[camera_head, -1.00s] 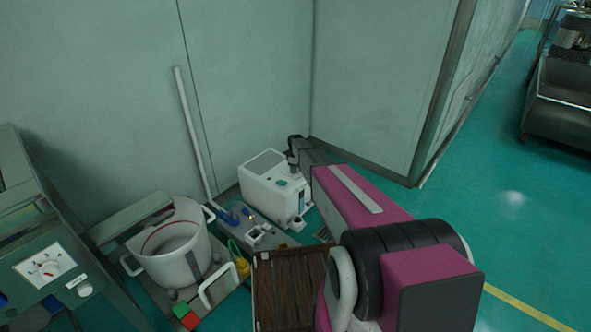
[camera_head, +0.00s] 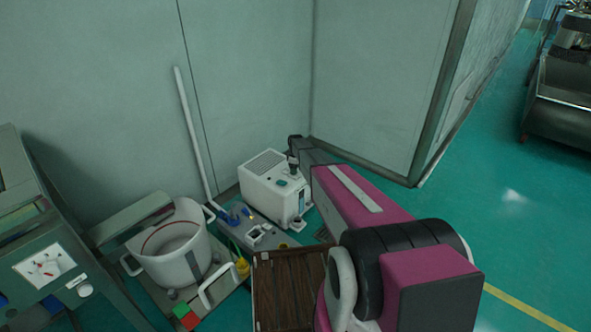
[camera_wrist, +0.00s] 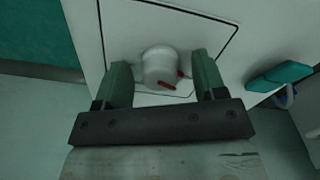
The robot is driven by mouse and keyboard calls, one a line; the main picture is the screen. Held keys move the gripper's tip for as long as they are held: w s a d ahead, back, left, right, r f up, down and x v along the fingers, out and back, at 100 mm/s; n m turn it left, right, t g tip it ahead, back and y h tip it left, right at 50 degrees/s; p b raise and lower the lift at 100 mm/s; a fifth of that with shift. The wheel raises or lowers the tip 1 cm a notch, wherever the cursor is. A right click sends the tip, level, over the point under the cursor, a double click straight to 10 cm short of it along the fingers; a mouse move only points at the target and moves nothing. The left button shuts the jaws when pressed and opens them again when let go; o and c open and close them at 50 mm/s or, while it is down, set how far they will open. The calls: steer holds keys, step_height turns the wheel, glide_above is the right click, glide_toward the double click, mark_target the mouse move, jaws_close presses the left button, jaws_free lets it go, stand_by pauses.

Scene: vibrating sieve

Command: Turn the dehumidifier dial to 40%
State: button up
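The dehumidifier is a white box (camera_head: 268,192) against the wall in the head view. Its top panel (camera_wrist: 112,25) fills much of the wrist view. The dial, a round white knob (camera_wrist: 159,62) with a red mark on its near side, stands on that panel inside a thin dark outline. My gripper (camera_wrist: 160,60) has its two green fingers apart, one left and one right of the knob, with visible gaps. I cannot tell how far down the fingertips reach. In the head view my gripper (camera_head: 292,166) is small and dark over the box's top. No percent scale is readable.
A teal part (camera_wrist: 281,76) sticks out right of the dial. A wooden crate (camera_head: 290,252) is in front. Open green floor lies right.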

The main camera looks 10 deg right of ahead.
steer(key=shift+r, duration=0.1)
step_height(320, 180, up, 11)
steer(key=shift+f, duration=0.2)
stand_by(0.4)
steer(key=s+r+m, duration=0.4)
steer(key=s, duration=1.1)
steer(key=s+r+m, duration=0.4)
steer(key=s, duration=1.1)
steer(key=s+r+m, duration=0.5)
steer(key=s, duration=1)
steer(key=shift+a, duration=0.1)
